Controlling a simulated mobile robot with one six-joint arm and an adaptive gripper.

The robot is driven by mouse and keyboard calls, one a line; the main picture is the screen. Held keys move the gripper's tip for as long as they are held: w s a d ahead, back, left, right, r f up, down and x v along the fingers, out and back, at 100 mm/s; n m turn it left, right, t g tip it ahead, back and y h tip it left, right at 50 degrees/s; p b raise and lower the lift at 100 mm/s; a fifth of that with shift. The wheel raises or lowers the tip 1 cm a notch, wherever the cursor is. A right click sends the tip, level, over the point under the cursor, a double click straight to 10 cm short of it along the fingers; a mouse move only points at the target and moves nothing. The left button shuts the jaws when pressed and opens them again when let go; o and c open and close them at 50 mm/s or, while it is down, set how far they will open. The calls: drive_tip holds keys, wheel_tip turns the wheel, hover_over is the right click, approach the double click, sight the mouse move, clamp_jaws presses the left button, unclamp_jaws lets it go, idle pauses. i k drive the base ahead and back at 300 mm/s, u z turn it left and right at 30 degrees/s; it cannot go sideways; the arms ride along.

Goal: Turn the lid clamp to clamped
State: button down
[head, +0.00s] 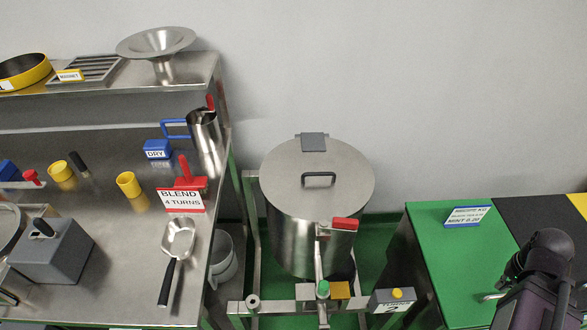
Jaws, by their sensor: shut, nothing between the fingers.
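The steel drum (295,235) stands upright on a low frame in the middle of the head view. Its round lid (340,185) lies flat on top, with a dark loop handle (319,176) and a grey hinge block (313,142) at the back. A red-ended lever, which looks like the lid clamp (345,223), sits at the front rim and points right. Whether it grips the lid I cannot tell. Dark parts of my arm show at the lower right, well apart from the drum. I cannot make out my gripper's fingers there.
A steel bench (120,260) at the left holds a scoop (180,240), yellow cups and a red BLEND sign (184,200). A green-topped cabinet (450,250) stands right of the drum. A valve with a green knob (323,287) and a grey box (391,300) sit low in front.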

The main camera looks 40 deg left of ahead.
sight(339, 225)
drive_tip(key=u, duration=0.9)
drive_tip(key=k, duration=1.1)
drive_tip(key=u, duration=0.5)
drive_tip(key=i, duration=0.85)
